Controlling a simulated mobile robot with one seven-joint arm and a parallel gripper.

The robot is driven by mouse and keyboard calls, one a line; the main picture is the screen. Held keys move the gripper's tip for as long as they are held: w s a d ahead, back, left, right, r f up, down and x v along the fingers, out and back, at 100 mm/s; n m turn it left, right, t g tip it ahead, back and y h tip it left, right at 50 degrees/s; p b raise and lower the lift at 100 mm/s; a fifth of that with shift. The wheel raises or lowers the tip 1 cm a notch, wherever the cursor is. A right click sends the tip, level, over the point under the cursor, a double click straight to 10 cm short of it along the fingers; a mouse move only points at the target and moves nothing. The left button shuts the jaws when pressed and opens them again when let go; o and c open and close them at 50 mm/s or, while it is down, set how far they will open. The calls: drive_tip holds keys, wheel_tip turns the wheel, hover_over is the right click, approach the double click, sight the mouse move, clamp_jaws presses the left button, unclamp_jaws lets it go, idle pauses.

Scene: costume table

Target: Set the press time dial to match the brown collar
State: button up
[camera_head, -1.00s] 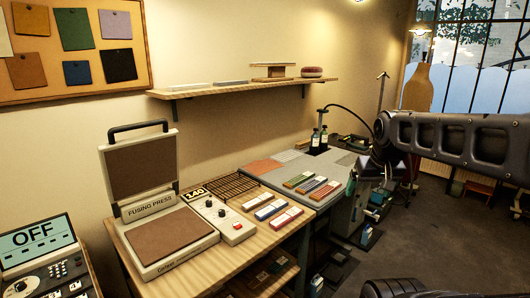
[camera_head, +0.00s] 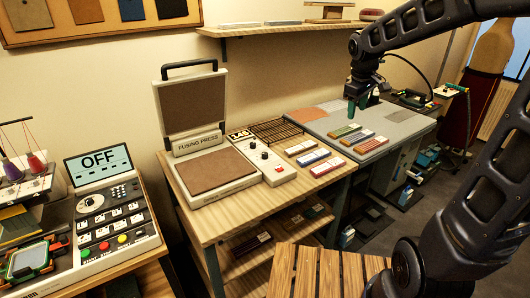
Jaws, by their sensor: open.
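The fusing press (camera_head: 205,165) stands open on the wooden table. The dial labels and pointer settings are too small to read. A brownish strip, possibly the brown collar (camera_head: 300,147), lies right of the box beside a blue one (camera_head: 313,157) and a red one (camera_head: 328,167). Several similar strips lie on the grey mat, one also orange-brown (camera_head: 357,137). My gripper (camera_head: 354,112) is open and empty, pointing down over the mat, right of the dials.
A black wire rack (camera_head: 277,130) lies behind the strips. A wall shelf (camera_head: 280,29) hangs above. A control panel reading OFF (camera_head: 98,160) stands on the left table. A slatted wooden surface (camera_head: 310,272) is at the front. The grey mat (camera_head: 400,122) has bare room.

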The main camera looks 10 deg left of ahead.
drive_tip(key=w+a+f+n, duration=0.3)
drive_tip(key=w+a, duration=0.2)
drive_tip(key=a, duration=0.2)
drive_tip(key=n+g+y, duration=0.1)
drive_tip(key=n+g, duration=0.1)
drive_tip(key=n, duration=0.8)
hover_over(265, 153)
wheel_tip(265, 153, down, 16)
wheel_tip(265, 153, down, 10)
drive_tip(key=shift+f, duration=0.15)
drive_tip(key=c, duration=1)
